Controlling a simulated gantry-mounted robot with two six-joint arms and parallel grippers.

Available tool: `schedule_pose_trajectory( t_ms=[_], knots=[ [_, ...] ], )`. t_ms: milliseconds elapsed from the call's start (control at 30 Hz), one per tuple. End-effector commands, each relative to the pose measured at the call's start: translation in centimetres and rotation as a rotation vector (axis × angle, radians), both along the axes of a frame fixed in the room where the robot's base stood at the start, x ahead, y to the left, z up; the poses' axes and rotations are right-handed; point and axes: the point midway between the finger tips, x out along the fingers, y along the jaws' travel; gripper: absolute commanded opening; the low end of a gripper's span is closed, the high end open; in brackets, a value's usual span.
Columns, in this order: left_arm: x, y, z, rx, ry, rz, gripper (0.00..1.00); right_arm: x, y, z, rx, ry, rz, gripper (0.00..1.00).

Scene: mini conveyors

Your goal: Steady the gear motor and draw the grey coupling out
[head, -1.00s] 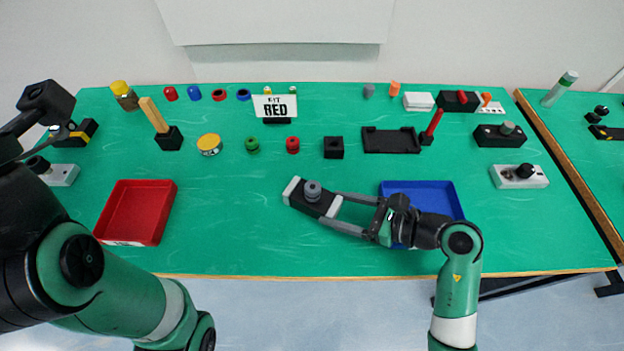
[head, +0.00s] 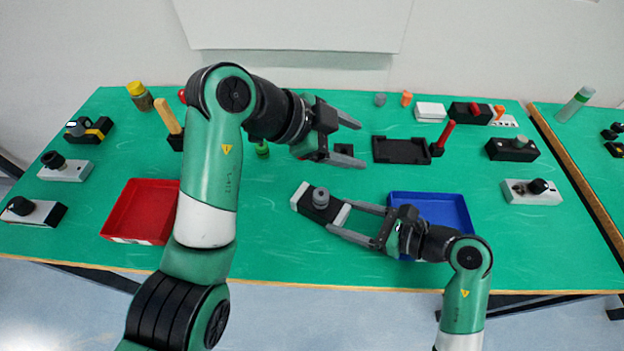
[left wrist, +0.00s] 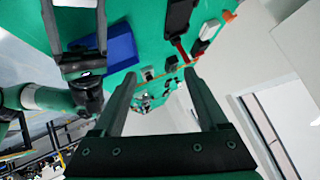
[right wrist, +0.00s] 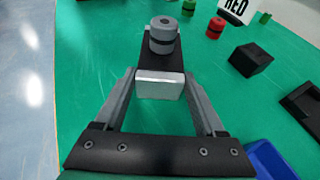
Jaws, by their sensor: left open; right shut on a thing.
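The gear motor (head: 328,214) is a black block with pale ends, lying on the green table left of the blue tray. The grey coupling (head: 320,196) stands upright on its top. In the right wrist view the coupling (right wrist: 163,36) sits on the black body, above the near pale end (right wrist: 160,86). My right gripper (head: 342,215) is shut on the motor's near, right-hand end, one finger on each side. My left gripper (head: 358,143) is open and empty, above the table behind the motor, apart from the coupling. The left wrist view shows nothing between its fingers (left wrist: 160,73).
The blue tray (head: 466,222) lies under my right arm. The red tray (head: 135,205) is at the left. A black tray (head: 401,150) and black stand with a red rod (head: 446,134) are beyond my left gripper. My left arm hides several back-row parts.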

Motion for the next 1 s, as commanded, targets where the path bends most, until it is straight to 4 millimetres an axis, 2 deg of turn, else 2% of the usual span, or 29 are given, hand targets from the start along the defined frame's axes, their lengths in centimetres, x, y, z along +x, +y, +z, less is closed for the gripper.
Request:
schedule_pose_trajectory(
  t_ms=[33,100,200,300,467,800,1000],
  knots=[
    [-0.5,1.2,-2.2,0.081,0.111,0.048,0.76,0.0,-0.1,-0.6,-0.007,0.011,-0.004,0.00],
    [-1.5,3.1,-4.6,0.183,0.247,0.122,0.76,0.0,-0.1,-0.6,-0.007,0.011,-0.004,0.00],
    [-2.7,5.1,-6.6,0.284,0.381,0.204,0.76,0.0,-0.1,-0.6,-0.007,0.011,-0.004,0.00],
    [-3.4,6.2,-7.4,0.334,0.444,0.247,0.76,0.0,-0.1,-0.6,-0.006,0.011,-0.004,0.00],
    [-3.6,6.3,-7.8,0.345,0.458,0.257,0.76,-0.1,-0.1,-0.6,-0.006,0.012,-0.003,0.00],
    [-3.2,4.8,-11.6,0.343,0.456,0.253,0.76,-0.1,-0.1,-0.6,-0.007,0.012,-0.003,0.00],
    [-3.0,4.5,-12.2,0.342,0.452,0.253,0.76,-0.1,-0.1,-0.6,-0.007,0.013,-0.003,0.00]
  ],
)
